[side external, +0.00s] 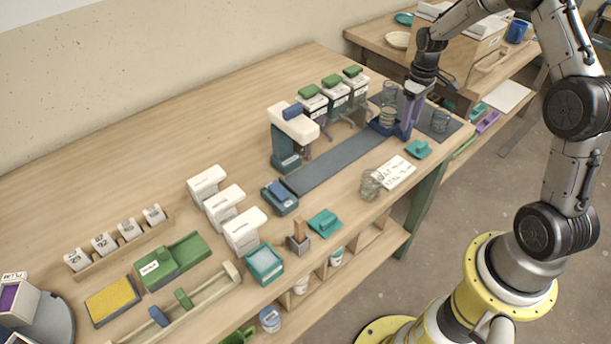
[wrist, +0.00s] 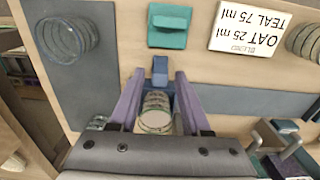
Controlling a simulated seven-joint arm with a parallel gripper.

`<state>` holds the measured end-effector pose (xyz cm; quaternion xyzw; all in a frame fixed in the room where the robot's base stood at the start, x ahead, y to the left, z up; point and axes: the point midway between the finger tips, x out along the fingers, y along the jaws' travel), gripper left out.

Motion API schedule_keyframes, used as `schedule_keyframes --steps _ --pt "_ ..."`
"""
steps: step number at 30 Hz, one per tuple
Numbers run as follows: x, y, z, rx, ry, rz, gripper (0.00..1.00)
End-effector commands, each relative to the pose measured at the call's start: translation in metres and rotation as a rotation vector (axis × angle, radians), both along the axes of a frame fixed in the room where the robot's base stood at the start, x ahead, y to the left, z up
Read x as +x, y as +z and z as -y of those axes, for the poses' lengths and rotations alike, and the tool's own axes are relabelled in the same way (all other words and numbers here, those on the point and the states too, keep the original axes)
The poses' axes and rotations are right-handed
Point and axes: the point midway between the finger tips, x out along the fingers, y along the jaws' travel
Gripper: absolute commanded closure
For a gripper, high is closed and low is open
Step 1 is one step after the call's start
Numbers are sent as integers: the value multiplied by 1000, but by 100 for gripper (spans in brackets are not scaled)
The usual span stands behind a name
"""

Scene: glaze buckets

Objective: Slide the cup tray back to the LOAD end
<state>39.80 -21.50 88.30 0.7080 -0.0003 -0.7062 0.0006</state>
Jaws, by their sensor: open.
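The blue cup tray (side external: 382,127) sits at the far right end of the long grey slide track (side external: 340,162), with a clear ribbed cup (side external: 387,116) on it. In the wrist view the tray's blue upright tab (wrist: 160,66) stands just beyond the cup (wrist: 155,115). My gripper (side external: 402,128) is down at the tray. In the wrist view its two purple fingers (wrist: 159,98) are apart, one on each side of the cup and tray. I cannot tell whether either finger touches the tray. No LOAD marking is readable.
Three green-topped dispensers (side external: 332,92) line the track's back side, with a blue-and-white press (side external: 291,136) further left. A blue block (side external: 280,198) sits at the track's left end. In front are a teal block (side external: 418,149), a recipe card (side external: 390,173) and a clear jar (side external: 369,186). The track's middle is clear.

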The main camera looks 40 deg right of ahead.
Motion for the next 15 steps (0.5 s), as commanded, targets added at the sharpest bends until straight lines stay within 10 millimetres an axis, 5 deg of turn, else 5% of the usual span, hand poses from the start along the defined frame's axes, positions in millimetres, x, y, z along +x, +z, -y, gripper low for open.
schedule_keyframes --steps 15 --pt "0 46 0 0 0 0 53"
